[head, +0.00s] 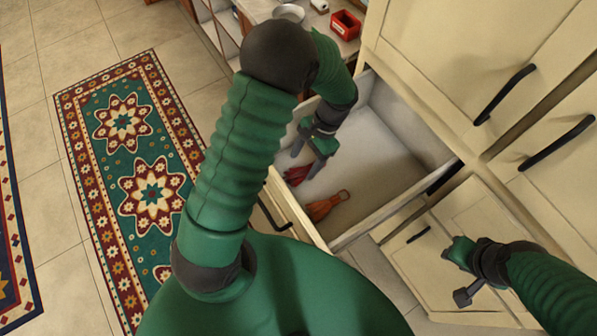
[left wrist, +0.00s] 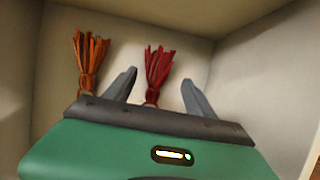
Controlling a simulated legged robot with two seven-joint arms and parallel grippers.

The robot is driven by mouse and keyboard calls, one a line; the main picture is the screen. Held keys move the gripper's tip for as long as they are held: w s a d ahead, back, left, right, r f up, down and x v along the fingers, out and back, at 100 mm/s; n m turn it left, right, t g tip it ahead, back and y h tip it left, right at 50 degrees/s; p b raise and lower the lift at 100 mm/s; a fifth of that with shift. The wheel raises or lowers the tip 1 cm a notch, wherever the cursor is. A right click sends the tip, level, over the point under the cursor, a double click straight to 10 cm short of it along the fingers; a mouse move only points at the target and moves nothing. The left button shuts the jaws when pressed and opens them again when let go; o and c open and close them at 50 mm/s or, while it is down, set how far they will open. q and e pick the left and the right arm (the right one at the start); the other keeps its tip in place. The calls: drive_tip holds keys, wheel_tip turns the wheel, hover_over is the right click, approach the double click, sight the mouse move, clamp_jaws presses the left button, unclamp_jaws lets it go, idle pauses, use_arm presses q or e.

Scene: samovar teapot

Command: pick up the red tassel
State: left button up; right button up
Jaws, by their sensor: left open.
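The red tassel (head: 297,174) lies in the open drawer, near its left side. In the left wrist view the red tassel (left wrist: 157,68) appears between my two finger tips, with its lower end hidden behind my gripper body. My left gripper (head: 306,160) reaches into the drawer from above, open, with its fingers close to the red tassel. I cannot tell whether they touch it. My right gripper (head: 461,274) is in front of the lower cabinet, away from the drawer, and its jaw opening is unclear.
An orange tassel (head: 325,205) lies in the drawer beside the red one; it also shows in the left wrist view (left wrist: 90,60). The drawer walls (head: 393,205) surround both tassels. A counter with a red box (head: 345,24) stands behind. A patterned rug (head: 133,165) lies left.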

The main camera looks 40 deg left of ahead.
sight(300, 172)
use_arm(q)
drive_tip(key=x, duration=0.3)
drive_tip(key=shift+s, duration=0.3)
drive_tip(key=shift+f, duration=0.4)
drive_tip(key=shift+d, duration=0.25)
drive_tip(key=shift+a, duration=0.3)
drive_tip(key=c, duration=1.3)
drive_tip(key=shift+d, duration=0.15)
clamp_jaws()
wheel_tip(300, 172, up, 10)
drive_tip(key=shift+p, duration=0.45)
use_arm(e)
drive_tip(key=shift+s+d+r, duration=0.1)
drive_tip(key=shift+d+r, duration=0.25)
drive_tip(key=shift+r, duration=0.1)
